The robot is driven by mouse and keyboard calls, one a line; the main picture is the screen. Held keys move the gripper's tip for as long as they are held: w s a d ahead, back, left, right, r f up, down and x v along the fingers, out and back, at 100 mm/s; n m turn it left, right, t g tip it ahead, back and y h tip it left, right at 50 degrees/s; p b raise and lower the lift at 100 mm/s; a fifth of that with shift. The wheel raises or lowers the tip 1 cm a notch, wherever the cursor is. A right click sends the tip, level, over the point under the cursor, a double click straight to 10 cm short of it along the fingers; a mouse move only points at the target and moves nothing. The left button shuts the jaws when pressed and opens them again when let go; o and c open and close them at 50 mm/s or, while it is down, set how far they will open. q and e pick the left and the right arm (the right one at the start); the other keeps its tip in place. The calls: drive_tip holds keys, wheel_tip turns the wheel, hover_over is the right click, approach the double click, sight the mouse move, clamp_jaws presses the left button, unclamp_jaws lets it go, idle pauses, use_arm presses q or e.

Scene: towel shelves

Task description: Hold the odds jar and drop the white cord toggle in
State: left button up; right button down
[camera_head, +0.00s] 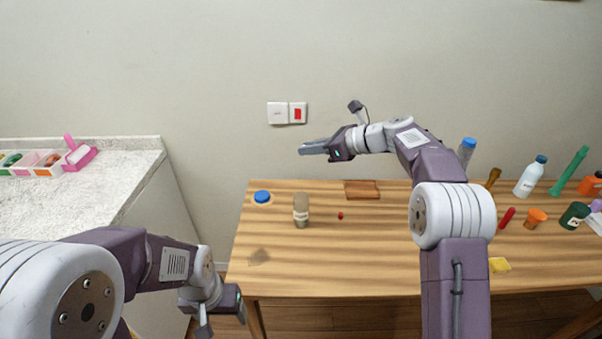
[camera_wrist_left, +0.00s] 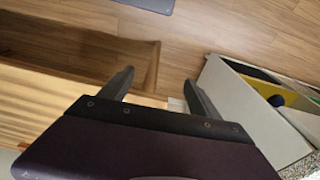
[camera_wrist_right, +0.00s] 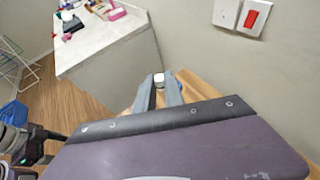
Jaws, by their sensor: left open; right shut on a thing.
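A clear brownish jar with a pale label (camera_head: 301,214), which looks like the odds jar, stands upright on the wooden table near its left end. My right gripper (camera_head: 303,148) is in the air above and behind the jar, pointing left. In the right wrist view its fingers are shut on a small white piece, the cord toggle (camera_wrist_right: 158,77), at their tips. My left gripper (camera_head: 240,304) hangs low beside the table's front left corner, apart from the jar. The left wrist view shows its fingers (camera_wrist_left: 155,84) open and empty.
A blue lid (camera_head: 262,197) lies left of the jar, a small red piece (camera_head: 340,215) to its right, and a brown wooden block (camera_head: 362,189) behind. Several bottles, including a white one (camera_head: 530,178), crowd the right end. A counter (camera_head: 90,205) stands left, beyond a gap.

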use_arm(q)
drive_tip(key=shift+w+a, duration=0.15)
drive_tip(key=shift+w, duration=0.05)
drive_tip(key=shift+c, duration=0.2)
drive_tip(key=w+d+r+m+t+h, duration=0.1)
drive_tip(key=w+d+r+t, duration=0.2)
drive_tip(key=w, duration=0.5)
drive_tip(key=w+r+m+t, duration=0.1)
drive_tip(key=w+r+t, duration=0.35)
drive_tip(key=w, duration=0.45)
drive_tip(key=w+d+r+m+t+h, duration=0.1)
drive_tip(key=w+d+r+t, duration=0.2)
drive_tip(key=w, duration=0.5)
drive_tip(key=m+h, duration=0.2)
drive_tip(key=h, duration=0.1)
approach(304, 208)
drive_tip(key=shift+t, duration=0.35)
drive_tip(key=w+f, duration=0.2)
drive_tip(key=f, duration=0.1)
drive_tip(key=w+a+f, duration=0.1)
drive_tip(key=shift+f, duration=0.15)
drive_tip(key=shift+s+d+f, duration=0.1)
drive_tip(key=shift+d, duration=0.05)
drive_tip(key=x, duration=1.2)
drive_tip(key=shift+s+d, duration=0.1)
